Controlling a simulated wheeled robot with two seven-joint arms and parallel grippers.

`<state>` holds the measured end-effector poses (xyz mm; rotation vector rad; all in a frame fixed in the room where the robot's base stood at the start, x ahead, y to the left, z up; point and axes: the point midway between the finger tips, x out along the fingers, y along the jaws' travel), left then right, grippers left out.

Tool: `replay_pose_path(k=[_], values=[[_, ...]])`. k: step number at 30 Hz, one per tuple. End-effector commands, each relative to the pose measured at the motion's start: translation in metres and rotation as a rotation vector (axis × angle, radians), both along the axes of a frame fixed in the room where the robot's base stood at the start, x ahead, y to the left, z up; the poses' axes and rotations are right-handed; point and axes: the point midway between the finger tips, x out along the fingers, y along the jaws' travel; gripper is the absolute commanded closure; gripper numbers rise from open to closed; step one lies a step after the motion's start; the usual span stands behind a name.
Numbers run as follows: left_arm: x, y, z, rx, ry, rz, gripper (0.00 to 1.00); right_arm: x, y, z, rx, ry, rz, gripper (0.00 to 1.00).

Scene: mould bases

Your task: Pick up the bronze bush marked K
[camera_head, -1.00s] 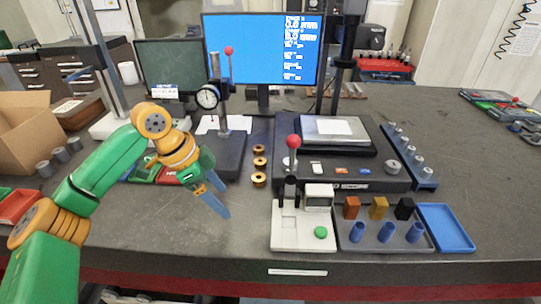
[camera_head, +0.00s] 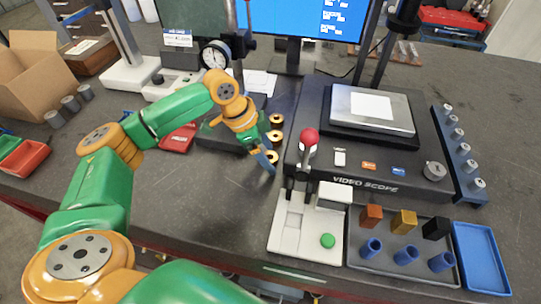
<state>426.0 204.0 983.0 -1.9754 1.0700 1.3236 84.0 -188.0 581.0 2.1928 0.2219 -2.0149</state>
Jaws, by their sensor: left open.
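Three bronze bushes stand in a short column on the dark bench, left of the video scope: a far one (camera_head: 277,120), a middle one (camera_head: 276,136) and a near one (camera_head: 272,156). Their markings are too small to read, so I cannot tell which is K. My left gripper (camera_head: 269,168) is open, its blue fingers pointing down beside the nearest bush and partly overlapping it in view. I cannot tell whether they touch. Nothing shows between the fingers. My right gripper is not in view.
The video scope (camera_head: 317,166) stands just right of the bushes. A white fixture with a red-knobbed lever (camera_head: 308,137) is nearer. A grey tray (camera_head: 386,276) holds coloured blocks and blue cylinders, beside an empty blue tray (camera_head: 480,258). The bench front left of the fixture is clear.

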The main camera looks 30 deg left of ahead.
Motion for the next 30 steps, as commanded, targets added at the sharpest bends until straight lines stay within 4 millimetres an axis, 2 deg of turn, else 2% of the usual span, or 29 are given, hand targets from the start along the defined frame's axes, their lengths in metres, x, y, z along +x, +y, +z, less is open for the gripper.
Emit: replay_pose_path(k=[3, 12, 13, 23, 26, 28, 30], values=[[0.000, 0.000, 0.000, 0.000, 0.000, 0.000, 0.16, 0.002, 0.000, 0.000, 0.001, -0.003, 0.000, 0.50], [0.000, 0.000, 0.000, 0.000, 0.000, -0.001, 0.97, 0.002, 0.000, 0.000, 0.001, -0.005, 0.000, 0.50], [0.000, 0.000, 0.000, 0.000, 0.000, -0.001, 1.00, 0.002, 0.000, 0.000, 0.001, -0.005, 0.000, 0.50], [0.001, 0.000, 0.004, 0.000, -0.002, -0.001, 1.00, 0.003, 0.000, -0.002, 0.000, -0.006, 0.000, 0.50], [0.001, 0.000, 0.014, -0.001, -0.005, -0.002, 1.00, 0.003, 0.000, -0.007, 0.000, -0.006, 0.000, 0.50], [0.002, -0.001, 0.029, -0.004, -0.007, -0.003, 1.00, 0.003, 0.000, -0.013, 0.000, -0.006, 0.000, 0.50], [-0.012, 0.000, 0.046, 0.000, -0.007, -0.003, 1.00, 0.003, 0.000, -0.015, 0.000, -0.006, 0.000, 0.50]])
